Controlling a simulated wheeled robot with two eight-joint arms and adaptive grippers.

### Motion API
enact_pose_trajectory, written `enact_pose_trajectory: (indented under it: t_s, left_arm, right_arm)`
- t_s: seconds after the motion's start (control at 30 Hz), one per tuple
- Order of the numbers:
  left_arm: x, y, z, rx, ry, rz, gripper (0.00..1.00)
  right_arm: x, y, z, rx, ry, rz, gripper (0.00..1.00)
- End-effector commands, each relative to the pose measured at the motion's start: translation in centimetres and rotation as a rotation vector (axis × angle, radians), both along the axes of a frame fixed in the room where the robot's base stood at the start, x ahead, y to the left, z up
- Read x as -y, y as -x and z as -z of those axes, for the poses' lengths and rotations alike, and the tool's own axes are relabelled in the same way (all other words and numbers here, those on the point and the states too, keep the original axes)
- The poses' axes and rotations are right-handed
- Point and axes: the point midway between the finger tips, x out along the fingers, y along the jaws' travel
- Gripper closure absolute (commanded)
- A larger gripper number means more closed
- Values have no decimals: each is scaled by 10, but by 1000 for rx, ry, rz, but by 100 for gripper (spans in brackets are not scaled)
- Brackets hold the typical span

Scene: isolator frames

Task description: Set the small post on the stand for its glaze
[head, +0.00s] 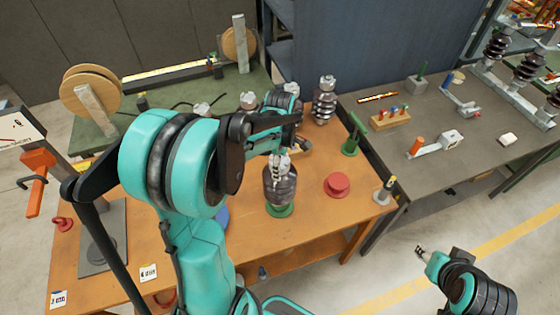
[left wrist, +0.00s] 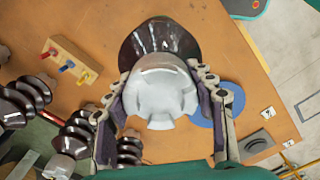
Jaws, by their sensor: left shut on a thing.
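A dark brown glazed post (head: 280,188) with a pale metal cap stands upright at the middle of the orange table. My left gripper (head: 281,158) is shut on its cap from above; the left wrist view shows the cap (left wrist: 160,92) between the fingers and the brown body (left wrist: 150,38) beyond. A green round stand (head: 280,210) shows right under the post; I cannot tell whether they touch. A red stand (head: 338,184) is to the right. A blue stand (head: 222,217) is partly hidden behind my arm. My right gripper (head: 421,252) is off the table at lower right, too small to judge.
Other ribbed dark posts, one at the back (head: 324,104), stand behind my left gripper. A green upright holder (head: 352,138) is at the back right. A grey plate (head: 103,240) lies at the left.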

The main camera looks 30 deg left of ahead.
Motion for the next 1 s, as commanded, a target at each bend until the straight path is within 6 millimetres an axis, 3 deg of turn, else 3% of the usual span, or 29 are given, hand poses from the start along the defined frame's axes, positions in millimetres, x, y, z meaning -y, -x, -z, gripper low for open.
enact_pose_trajectory:
  t_s: [0.33, 0.37, 0.4, 0.77, 0.87, 1.0]
  left_arm:
    - [0, 0, 2, 0, 0, 0, 100]
    - [0, -1, 2, 0, 0, 0, 38]
    - [0, 0, 2, 0, 0, 0, 27]
    - [0, 0, -1, 0, 0, 0, 25]
    - [0, 0, -10, 0, 0, 0, 25]
    - [0, 1, -36, 0, 0, 0, 25]
  right_arm:
    - [0, 0, 2, 0, 0, 0, 58]
    - [0, 0, 2, 0, 0, 0, 58]
    - [0, 0, 1, 0, 0, 0, 58]
    - [0, 0, 0, 0, 0, 0, 58]
    - [0, 0, -2, 0, 0, 0, 58]
    - [0, 0, -6, 0, 0, 0, 58]
